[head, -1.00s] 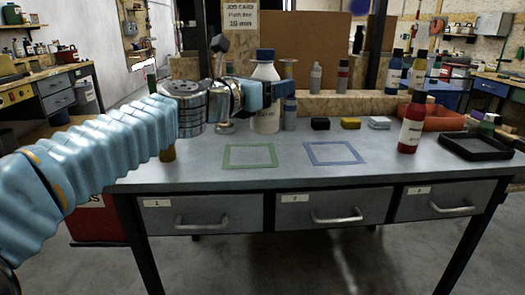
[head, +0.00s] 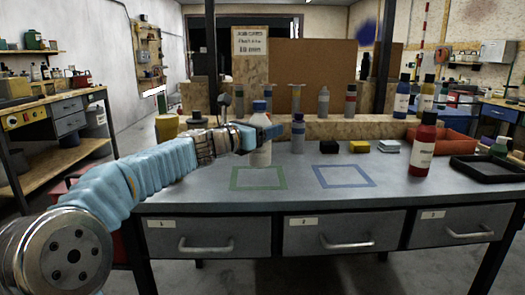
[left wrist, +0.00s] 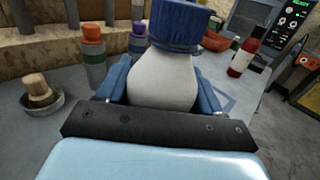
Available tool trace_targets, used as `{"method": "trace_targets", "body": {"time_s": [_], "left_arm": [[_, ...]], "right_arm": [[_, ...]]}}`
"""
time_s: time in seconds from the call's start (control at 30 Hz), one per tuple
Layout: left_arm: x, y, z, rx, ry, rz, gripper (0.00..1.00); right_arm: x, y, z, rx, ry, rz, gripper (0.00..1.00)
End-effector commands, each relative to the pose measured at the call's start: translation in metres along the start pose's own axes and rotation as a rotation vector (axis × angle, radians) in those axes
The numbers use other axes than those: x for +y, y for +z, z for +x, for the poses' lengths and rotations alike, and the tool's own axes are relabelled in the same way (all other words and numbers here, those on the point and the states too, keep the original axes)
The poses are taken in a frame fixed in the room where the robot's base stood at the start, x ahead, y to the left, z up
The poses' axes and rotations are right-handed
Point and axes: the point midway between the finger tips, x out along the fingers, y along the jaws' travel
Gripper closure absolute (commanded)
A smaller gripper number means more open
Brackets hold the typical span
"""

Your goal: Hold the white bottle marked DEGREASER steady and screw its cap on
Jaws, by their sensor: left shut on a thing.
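The white bottle (head: 261,154) with a blue cap (head: 259,106) is upright at the back edge of the green outlined square (head: 259,178). I cannot read its label. My left gripper (head: 262,134) is shut around its upper body. In the left wrist view, the blue fingers sit on either side of the white bottle (left wrist: 162,80), and the blue cap (left wrist: 178,22) is on its top. How tight the cap sits cannot be told. Whether the base touches the table is unclear. My right gripper is not in view.
The blue outlined square (head: 344,176) is empty.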

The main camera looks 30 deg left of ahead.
Motion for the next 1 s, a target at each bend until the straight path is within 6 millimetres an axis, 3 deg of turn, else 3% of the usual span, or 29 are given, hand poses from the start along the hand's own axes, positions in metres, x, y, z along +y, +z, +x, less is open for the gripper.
{"method": "trace_targets", "body": {"time_s": [0.43, 0.7, 1.0], "left_arm": [[0.006, -0.008, 0.004, -0.001, -0.001, 0.001, 1.00], [0.012, -0.044, 0.008, -0.001, -0.001, 0.000, 1.00], [0.012, -0.046, 0.008, -0.002, -0.001, 0.001, 1.00]], "right_arm": [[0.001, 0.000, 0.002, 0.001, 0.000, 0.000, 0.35], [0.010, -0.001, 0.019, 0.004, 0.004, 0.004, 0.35], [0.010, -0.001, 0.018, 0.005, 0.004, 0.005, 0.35]]}}
